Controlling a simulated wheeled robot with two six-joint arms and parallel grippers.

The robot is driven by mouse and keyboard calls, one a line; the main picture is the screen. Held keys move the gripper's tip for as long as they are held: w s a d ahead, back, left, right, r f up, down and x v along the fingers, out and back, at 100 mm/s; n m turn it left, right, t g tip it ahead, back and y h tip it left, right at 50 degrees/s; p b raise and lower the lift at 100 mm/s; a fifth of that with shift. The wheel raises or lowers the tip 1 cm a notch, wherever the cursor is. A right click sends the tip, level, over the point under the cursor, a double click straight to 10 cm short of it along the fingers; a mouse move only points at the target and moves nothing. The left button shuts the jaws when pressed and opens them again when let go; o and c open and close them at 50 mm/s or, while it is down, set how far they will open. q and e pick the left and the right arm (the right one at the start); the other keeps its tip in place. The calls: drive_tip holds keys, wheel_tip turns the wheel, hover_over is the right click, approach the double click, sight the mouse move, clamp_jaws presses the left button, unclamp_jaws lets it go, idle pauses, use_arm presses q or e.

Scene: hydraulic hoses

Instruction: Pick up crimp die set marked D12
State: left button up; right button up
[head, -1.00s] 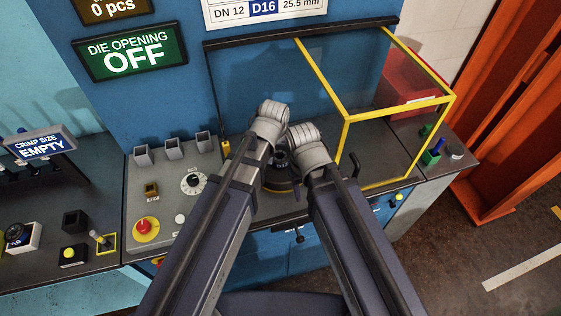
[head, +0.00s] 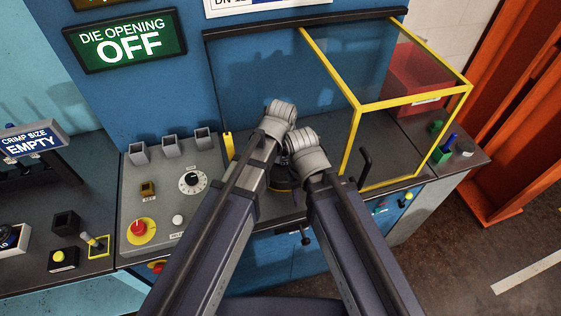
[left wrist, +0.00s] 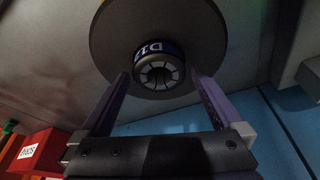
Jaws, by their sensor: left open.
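In the left wrist view a dark round crimp die set (left wrist: 158,70) with segments around a central hole sits on a round grey disc (left wrist: 112,40). Its blue band carries white characters beginning D1; the last one is hard to read. My left gripper (left wrist: 158,80) is open, with one finger on each side of the die set, and I see no clear contact. In the head view my arm links cover the die set and both gripper tips. Only part of the dark round stand (head: 283,186) shows between the arms.
A yellow-framed clear guard (head: 357,140) stands right of the arms, with a red box (head: 415,85) behind it. A control panel (head: 150,208) with knobs and a red button lies to the left. A sign (head: 130,40) reads DIE OPENING OFF.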

use_arm(q)
drive_tip(key=shift+b+x, duration=0.4)
drive_tip(key=shift+x, duration=0.4)
drive_tip(key=shift+s, duration=0.15)
drive_tip(key=shift+c, duration=0.4)
clamp_jaws()
